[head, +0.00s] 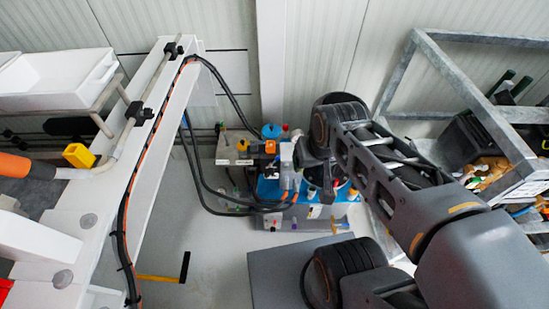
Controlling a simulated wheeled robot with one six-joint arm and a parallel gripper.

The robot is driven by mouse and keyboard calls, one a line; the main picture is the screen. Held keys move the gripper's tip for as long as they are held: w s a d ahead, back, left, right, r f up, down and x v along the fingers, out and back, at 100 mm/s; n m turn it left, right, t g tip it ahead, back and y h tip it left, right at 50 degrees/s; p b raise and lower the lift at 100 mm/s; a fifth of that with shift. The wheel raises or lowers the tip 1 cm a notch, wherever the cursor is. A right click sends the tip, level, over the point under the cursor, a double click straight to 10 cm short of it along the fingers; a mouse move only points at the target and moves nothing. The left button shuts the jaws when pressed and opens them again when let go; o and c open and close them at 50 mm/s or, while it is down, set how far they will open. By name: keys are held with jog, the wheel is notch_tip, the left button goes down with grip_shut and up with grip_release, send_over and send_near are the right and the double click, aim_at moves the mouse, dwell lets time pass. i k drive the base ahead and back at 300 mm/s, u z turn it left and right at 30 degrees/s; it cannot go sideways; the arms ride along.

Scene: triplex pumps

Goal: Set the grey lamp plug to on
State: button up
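My arm reaches in from the lower right, and its wrist is over the blue-topped pump unit (266,188) near the back wall. My gripper (302,165) is at the far end of the arm, mostly hidden by the wrist and small in the picture. I cannot see whether its fingers are open or shut, or whether they touch anything. I cannot pick out the grey lamp plug with certainty among the small fittings on and around the pump unit. The wrist covers part of that unit.
A white frame (160,130) with black and orange cables stands at the left. White trays (60,80) are at the upper left. A grey metal rack (470,85) with a bin of clutter is at the right. A grey plate (275,275) lies below the pump unit. Pale floor (205,265) is open beside it.

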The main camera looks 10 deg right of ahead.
aim_at(254, 144)
jog(key=u, duration=1.55)
jog(key=i, duration=0.35)
jog(key=u, duration=0.05)
